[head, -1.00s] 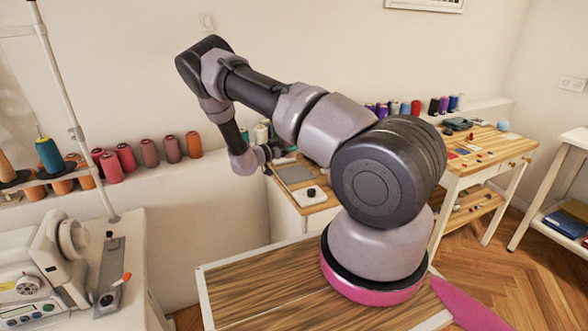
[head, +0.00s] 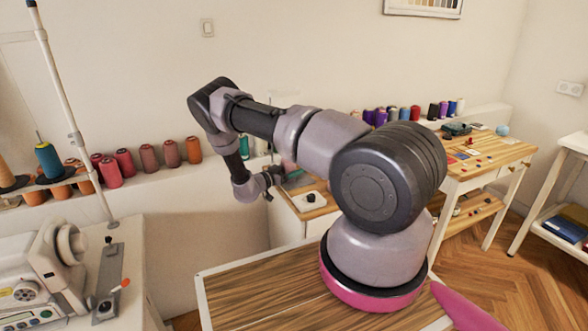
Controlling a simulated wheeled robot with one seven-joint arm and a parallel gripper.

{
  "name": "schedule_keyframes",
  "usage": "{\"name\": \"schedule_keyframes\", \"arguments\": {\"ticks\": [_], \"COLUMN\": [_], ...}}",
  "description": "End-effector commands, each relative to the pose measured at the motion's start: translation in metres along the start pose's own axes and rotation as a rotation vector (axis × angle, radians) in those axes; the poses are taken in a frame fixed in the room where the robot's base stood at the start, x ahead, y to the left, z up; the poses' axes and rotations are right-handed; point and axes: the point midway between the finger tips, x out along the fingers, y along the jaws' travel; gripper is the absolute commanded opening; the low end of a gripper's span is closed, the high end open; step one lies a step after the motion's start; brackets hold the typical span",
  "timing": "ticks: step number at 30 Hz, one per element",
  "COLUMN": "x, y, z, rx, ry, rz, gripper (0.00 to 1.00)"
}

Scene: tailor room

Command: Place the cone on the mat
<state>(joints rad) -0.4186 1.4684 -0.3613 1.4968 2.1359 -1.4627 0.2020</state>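My gripper (head: 272,178) is at the end of the bent arm, low over the left edge of a small wooden-topped table. Its fingers are small and partly hidden, so I cannot tell if they are open or hold anything. A flat grey mat (head: 298,183) lies on that table, just right of my gripper and partly covered by the arm. Thread cones stand on the wall ledge, among them a red cone (head: 125,163), a brown cone (head: 148,157) and an orange cone (head: 193,150). Which cone the task means is not clear.
A white block with a black knob (head: 311,198) sits at the table's front. A sewing machine (head: 45,270) stands at the lower left. A wooden desk (head: 485,155) with small items is at the right. More spools line the ledge behind it.

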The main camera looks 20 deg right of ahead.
Motion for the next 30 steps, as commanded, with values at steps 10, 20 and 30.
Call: {"name": "schedule_keyframes", "arguments": {"ticks": [10, 20, 30], "x": [0.000, -0.056, -0.112], "y": [0.000, -0.001, 0.000], "z": [-0.002, -0.002, -0.002], "rx": [0.001, 0.000, 0.000], "ry": [0.000, -0.001, 0.000], "rz": [0.000, -0.004, -0.001], "gripper": [1.00, 1.00, 1.00]}}
